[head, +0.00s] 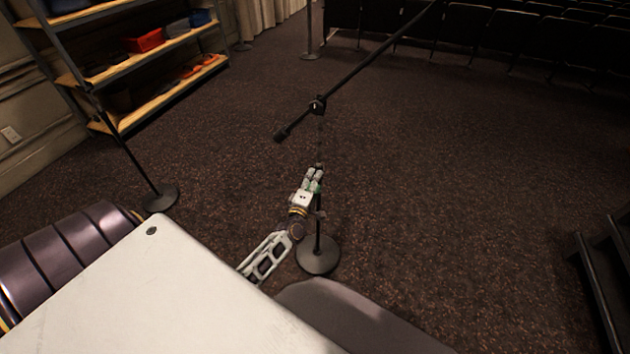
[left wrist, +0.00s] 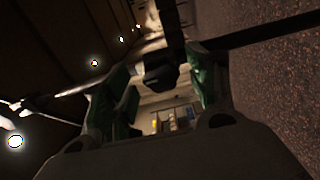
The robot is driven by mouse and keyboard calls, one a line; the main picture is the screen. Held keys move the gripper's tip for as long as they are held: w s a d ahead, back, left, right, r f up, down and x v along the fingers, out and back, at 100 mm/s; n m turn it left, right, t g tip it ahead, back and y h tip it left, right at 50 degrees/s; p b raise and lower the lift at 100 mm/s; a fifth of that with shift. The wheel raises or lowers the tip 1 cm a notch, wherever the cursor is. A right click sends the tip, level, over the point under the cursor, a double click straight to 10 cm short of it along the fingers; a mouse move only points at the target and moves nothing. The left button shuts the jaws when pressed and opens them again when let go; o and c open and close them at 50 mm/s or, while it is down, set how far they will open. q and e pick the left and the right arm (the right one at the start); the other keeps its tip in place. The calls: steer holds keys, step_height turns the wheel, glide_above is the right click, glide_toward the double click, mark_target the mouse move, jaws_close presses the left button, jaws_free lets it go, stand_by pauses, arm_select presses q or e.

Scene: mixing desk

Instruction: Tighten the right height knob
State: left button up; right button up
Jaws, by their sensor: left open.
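The right microphone stand has a round dark base (head: 317,258), a thin upright pole and a long slanted boom (head: 375,55) on a joint (head: 317,105). My left gripper (head: 315,176) is at the pole, below the boom joint, and hides part of it. The height knob is too small and covered to tell clearly in the head view. In the left wrist view my left gripper (left wrist: 160,82) is open, its green-padded fingers apart. A dark knob-like part (left wrist: 160,72) shows between them; contact cannot be told. A dark pole (left wrist: 255,33) runs off to the right. My right gripper is not in view.
A second stand with a round base (head: 161,197) is at the left, near a shelf (head: 165,85) with several coloured items. Dark seats (head: 480,30) line the back. A dark framed object (head: 600,275) is at the right edge. Carpet around the right stand is clear.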

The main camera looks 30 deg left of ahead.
arm_select(q)
steer(key=v, duration=1)
steer(key=shift+s, duration=0.35)
stand_by(0.4)
steer(key=shift+f, duration=0.1)
